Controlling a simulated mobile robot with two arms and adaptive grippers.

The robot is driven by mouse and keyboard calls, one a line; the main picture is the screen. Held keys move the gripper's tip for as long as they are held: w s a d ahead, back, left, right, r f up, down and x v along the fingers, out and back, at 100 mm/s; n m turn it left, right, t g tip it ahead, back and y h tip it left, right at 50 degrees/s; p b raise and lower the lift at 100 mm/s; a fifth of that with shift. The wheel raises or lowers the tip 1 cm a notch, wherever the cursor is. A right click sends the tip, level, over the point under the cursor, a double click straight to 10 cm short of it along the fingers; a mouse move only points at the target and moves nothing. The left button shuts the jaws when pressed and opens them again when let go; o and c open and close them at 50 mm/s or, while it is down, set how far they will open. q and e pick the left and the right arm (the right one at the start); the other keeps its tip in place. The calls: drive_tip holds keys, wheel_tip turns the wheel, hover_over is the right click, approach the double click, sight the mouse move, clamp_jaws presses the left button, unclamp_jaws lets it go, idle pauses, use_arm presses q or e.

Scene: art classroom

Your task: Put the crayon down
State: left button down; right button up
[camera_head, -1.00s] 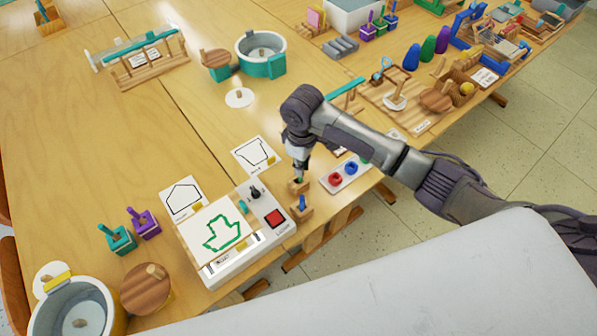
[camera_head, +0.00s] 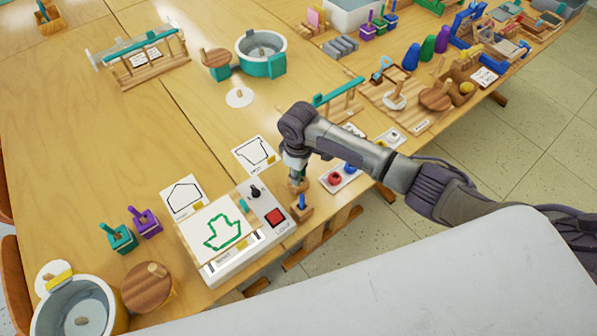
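My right gripper (camera_head: 297,178) points down at a small wooden holder block (camera_head: 299,187) beside the white device. Its fingertips are small and dark, and I cannot tell whether they are open or shut. The crayon is not clearly visible now; the gripper and the block hide that spot. A second wooden block (camera_head: 301,212) just in front holds an upright blue crayon (camera_head: 302,201). A sheet with a green boat-like outline (camera_head: 222,231) lies on the white device (camera_head: 248,258). My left gripper is out of view.
The device has a red button (camera_head: 275,217) and a black knob (camera_head: 254,192). A white tray with a red ring (camera_head: 335,178) and a blue piece (camera_head: 351,168) lies close right of the gripper. Outline cards (camera_head: 255,154) lie behind.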

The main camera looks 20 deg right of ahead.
drive_tip(key=shift+o, duration=0.3)
wheel_tip(320, 180, up, 12)
drive_tip(key=shift+r+b, duration=0.2)
drive_tip(key=shift+b, duration=0.1)
idle(0.5)
